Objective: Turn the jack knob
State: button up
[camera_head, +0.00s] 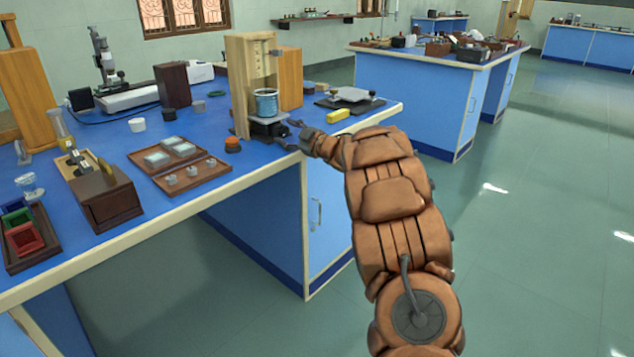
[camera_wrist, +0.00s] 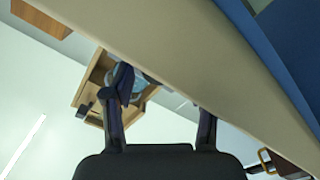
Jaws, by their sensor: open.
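A small dark lab jack (camera_head: 268,128) stands on the blue bench inside a wooden frame (camera_head: 240,85). A blue-banded glass vessel (camera_head: 265,103) sits above it. My gripper (camera_head: 289,135) is at the bench's front edge, just right of the jack, with its fingers spread. The jack's knob cannot be made out clearly; it is small and dark near my fingers. In the wrist view my gripper (camera_wrist: 163,95) is open with nothing between its two dark fingers. The wooden frame (camera_wrist: 92,78) shows behind the left finger, partly hidden.
The pale bench edge (camera_wrist: 165,60) crosses the wrist view close to the fingers. A brown tray (camera_head: 205,178) lies further left.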

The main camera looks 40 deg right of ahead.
jog(key=m+p, duration=0.1)
jog(key=m, duration=0.3)
jog(key=shift+r+m, duration=0.1)
jog(key=shift+m, duration=0.3)
jog(key=m, duration=0.5)
jog(key=shift+d, duration=0.15)
jog(key=s+d+m+g+h+p, duration=0.2)
jog(key=s+g+h+p, duration=0.15)
jog(key=s+h, duration=0.5)
jog(key=s+a+f+g, duration=0.2)
jog(key=s+a, duration=0.1)
jog(key=s, duration=0.4)
jog(key=s+a+f+g, duration=0.2)
jog(key=s+a+g, duration=0.1)
jog(key=s, duration=0.4)
jog(key=s+a+f+m+g, duration=0.1)
jog(key=s+a+f+g, duration=0.1)
jog(key=s, duration=0.5)
jog(key=shift+a+f+g+p, duration=0.25)
jog(key=shift+a+g+p, duration=0.15)
jog(key=shift+a+g, duration=0.3)
